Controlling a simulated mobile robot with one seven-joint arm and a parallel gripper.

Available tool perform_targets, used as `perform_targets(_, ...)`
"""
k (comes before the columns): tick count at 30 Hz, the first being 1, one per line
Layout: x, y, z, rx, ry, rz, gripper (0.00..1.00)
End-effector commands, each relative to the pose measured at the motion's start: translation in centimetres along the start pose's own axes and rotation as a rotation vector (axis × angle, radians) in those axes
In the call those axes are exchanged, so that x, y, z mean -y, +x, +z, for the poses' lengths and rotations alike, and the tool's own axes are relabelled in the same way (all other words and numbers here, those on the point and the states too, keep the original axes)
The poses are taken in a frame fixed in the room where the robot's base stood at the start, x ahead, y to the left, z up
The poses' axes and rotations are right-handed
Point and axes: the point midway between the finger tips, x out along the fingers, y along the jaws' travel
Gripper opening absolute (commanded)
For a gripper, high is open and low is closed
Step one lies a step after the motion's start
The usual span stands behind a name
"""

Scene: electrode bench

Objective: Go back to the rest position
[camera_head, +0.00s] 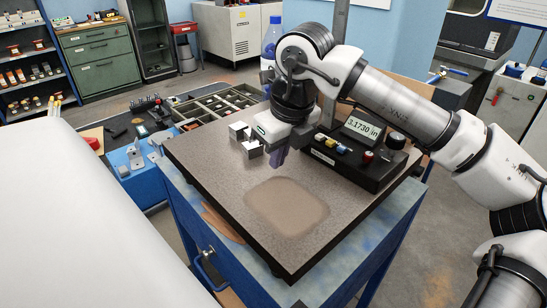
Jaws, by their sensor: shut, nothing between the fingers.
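My arm reaches in from the right over a dark granite plate (210,178) on a blue cabinet. My gripper (277,157) points down above the back middle of the plate. Its fingers are shut with nothing visible between them. Small metal blocks (243,141) stand on the plate just left of the gripper, partly hidden behind it. I cannot tell from this view how high the fingertips are above the plate.
A black gauge box with a display (362,130) reading 3.1730 in stands on the right of the plate. A compartment tray (222,103) lies behind, near a blue bottle (274,35). The front of the plate is clear, with a worn patch (287,206).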

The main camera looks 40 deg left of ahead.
Motion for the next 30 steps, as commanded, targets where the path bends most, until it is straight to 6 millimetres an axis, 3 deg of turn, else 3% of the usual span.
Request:
perform_targets(6, 0.0, -5.4, 0.1, 0.006, 0.002, -0.007, 0.00)
perform_targets(12, 0.0, -8.3, 0.1, 0.005, 0.001, -0.005, 0.00)
perform_targets(18, -0.1, -9.4, 0.1, 0.004, -0.001, -0.003, 0.00)
perform_targets(30, -0.1, -9.4, 0.1, 0.004, -0.001, -0.003, 0.00)
